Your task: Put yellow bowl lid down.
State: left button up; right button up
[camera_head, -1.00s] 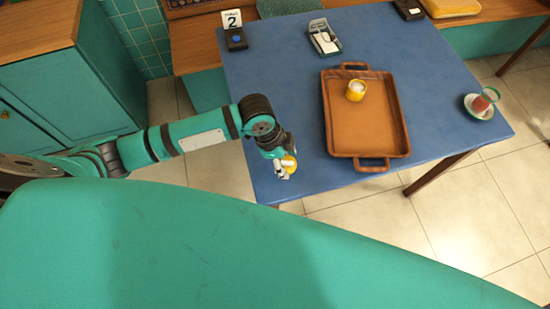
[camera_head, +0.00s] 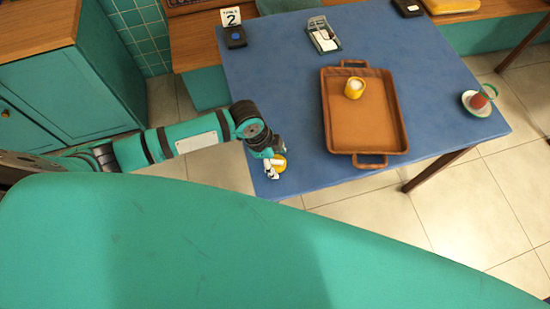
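The yellow bowl lid (camera_head: 280,162) is a small round yellow piece at the near left part of the blue table, partly hidden by my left gripper (camera_head: 271,169). The gripper points down at the lid and appears shut on it. I cannot tell whether the lid touches the tabletop. The yellow bowl (camera_head: 354,89) stands uncovered with pale contents on the brown tray (camera_head: 365,132). My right gripper is not in view.
The blue table (camera_head: 283,80) has free room left of the tray. A number 2 sign (camera_head: 231,17), a dark device (camera_head: 235,38) and a small clip holder (camera_head: 324,38) are at the back.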

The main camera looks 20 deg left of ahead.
pick_arm(q)
jog(key=shift+o, duration=0.9)
jog(key=shift+r, duration=0.2)
jog(key=v, duration=1.1)
jog(key=shift+r, duration=0.4)
jog(key=shift+a, duration=0.1)
